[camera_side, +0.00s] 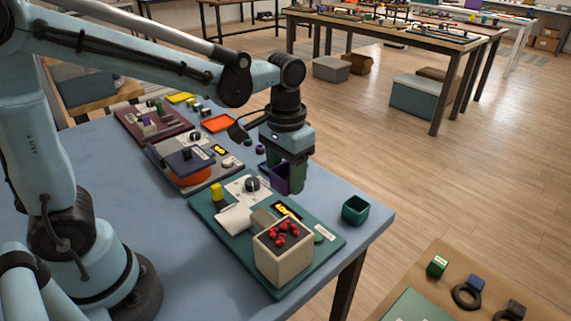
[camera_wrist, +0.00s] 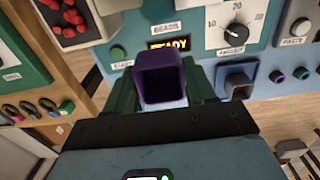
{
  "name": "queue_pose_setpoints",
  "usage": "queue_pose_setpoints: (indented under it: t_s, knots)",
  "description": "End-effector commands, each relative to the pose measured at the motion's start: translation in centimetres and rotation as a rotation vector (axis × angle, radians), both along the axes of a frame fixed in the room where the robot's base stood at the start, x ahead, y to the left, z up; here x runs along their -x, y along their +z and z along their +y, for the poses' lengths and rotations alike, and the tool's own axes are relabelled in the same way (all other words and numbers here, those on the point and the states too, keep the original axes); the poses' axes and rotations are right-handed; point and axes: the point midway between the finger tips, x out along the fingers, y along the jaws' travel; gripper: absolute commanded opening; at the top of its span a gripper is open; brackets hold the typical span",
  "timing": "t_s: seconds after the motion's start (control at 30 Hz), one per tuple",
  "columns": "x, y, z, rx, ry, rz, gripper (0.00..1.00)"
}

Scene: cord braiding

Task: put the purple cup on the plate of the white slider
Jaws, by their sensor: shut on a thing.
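The purple cup (camera_side: 279,178) is a square, open-topped cup. My gripper (camera_side: 287,172) is shut on it, and it is upright near the back right edge of the teal board (camera_side: 318,258). In the wrist view the cup (camera_wrist: 161,82) sits between my dark green fingers, with its opening showing dark. I cannot tell how high it is above the table. A white piece (camera_side: 235,219) on the left of the teal board may be the white slider. Its plate cannot be made out clearly, and the cup is apart from this white piece.
The teal board carries a beige box of red beads (camera_side: 282,262), a lit display (camera_side: 287,210), a black dial (camera_side: 252,184) and a yellow piece (camera_side: 216,192). A green cup (camera_side: 355,209) stands near the table's right corner. More boards lie behind. Bare blue table lies left of the board.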

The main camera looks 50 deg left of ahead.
Motion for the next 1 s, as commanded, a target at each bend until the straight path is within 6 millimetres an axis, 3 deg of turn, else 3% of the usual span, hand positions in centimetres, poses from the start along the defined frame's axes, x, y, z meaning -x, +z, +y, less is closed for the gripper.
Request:
queue_pose_setpoints:
  t_s: [0.03,0.2,0.4,0.63,1.0]
  knots:
    - [1.3,-0.3,1.5,0.000,0.008,0.000,0.26]
    - [4.9,-1.3,4.8,0.000,0.005,0.000,0.26]
    - [7.4,-2.1,6.5,0.000,0.000,0.000,0.26]
    - [7.9,-3.1,6.8,0.000,-0.002,0.000,0.26]
    - [7.8,-6.4,6.8,0.000,-0.002,0.000,0.26]
